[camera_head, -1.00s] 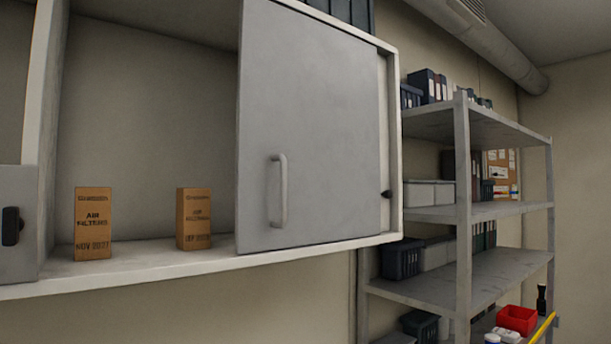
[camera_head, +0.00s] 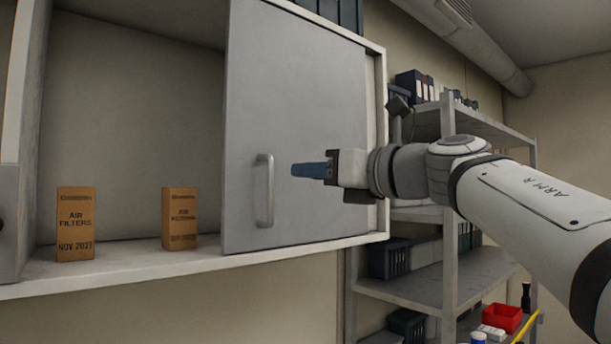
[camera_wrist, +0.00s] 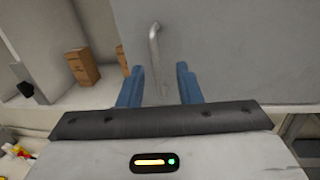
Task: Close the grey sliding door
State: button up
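The grey sliding door (camera_head: 300,120) covers the right part of the wall cabinet, and the left part stands open. Its vertical bar handle (camera_head: 265,190) is near the door's left edge. My gripper (camera_head: 295,170) is in front of the door, just right of the handle in the head view. In the wrist view the blue fingers of my gripper (camera_wrist: 160,85) are spread apart, with the handle (camera_wrist: 155,55) ahead between them. The handle appears to be beyond the fingertips; I cannot tell the exact gap. Nothing is held.
Two brown air filter boxes, a left one (camera_head: 76,224) and a right one (camera_head: 180,218), stand on the cabinet floor (camera_head: 130,264) in the open part. A grey shelf rack (camera_head: 447,240) with bins stands behind my arm at right.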

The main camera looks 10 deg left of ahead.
aim_at(273, 174)
jog(key=shift+n+g, duration=0.3)
jog(key=shift+n, duration=0.2)
jog(key=p+x, duration=0.2)
jog(key=x, duration=0.6)
jog(key=shift+s+a+f, duration=0.1)
jog(key=shift+s+f, duration=0.05)
jog(key=shift+s, duration=0.05)
jog(key=shift+c, duration=0.4)
grip_shut()
